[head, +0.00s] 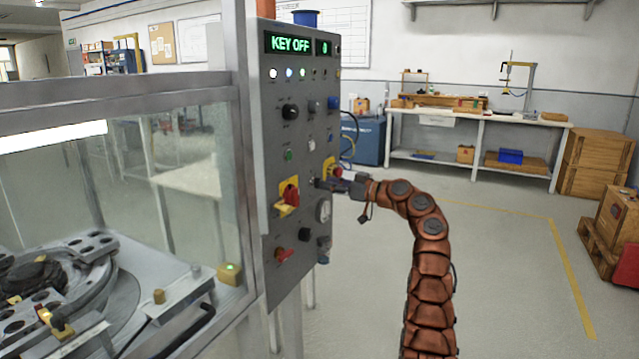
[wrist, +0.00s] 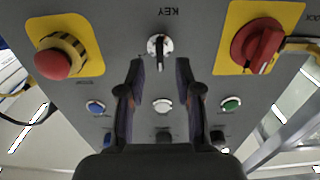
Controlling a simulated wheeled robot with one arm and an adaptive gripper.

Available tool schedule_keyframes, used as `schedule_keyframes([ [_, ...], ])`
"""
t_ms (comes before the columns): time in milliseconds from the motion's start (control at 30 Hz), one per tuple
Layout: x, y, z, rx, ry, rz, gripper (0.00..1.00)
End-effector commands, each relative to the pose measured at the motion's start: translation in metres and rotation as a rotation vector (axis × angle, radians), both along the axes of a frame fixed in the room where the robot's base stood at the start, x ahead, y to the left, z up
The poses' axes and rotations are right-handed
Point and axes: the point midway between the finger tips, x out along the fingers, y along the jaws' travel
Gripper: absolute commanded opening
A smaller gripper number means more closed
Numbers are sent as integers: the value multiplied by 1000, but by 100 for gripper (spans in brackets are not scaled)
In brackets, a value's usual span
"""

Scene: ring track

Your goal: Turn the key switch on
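The key switch (wrist: 160,47) is a silver round lock with a dark key in it, under an upside-down KEY label in the wrist view. The key's dark grip stands about vertical in that picture. My gripper (wrist: 160,68) is open, with one finger on each side of the key's line and gaps on both sides. I cannot tell how deep the tips reach around the key. In the head view my gripper (head: 330,184) is at the grey control panel (head: 292,135), and it mostly hides the key switch. The panel's display (head: 290,44) reads KEY OFF.
A red mushroom button (wrist: 52,63) and a red rotary lock switch (wrist: 257,46), both on yellow plates, flank the key switch. Blue, white and green buttons lie close by. A glass-walled machine (head: 120,180) stands left of the panel. The floor to the right is open.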

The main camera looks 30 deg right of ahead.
Motion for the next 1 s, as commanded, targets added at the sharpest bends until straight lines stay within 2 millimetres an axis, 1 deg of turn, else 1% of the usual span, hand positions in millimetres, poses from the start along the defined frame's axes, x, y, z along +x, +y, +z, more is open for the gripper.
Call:
schedule_keyframes([
  [33, 7, 5, 0, 1, 2, 2, 34],
  [100, 13, 8, 0, 3, 2, 2, 34],
  [300, 25, 16, -1, 0, 1, 3, 34],
  [667, 28, 19, -1, 0, 2, 4, 33],
  [900, 29, 20, -1, 0, 1, 5, 8],
  [1000, 29, 20, -1, 0, 1, 5, 0],
])
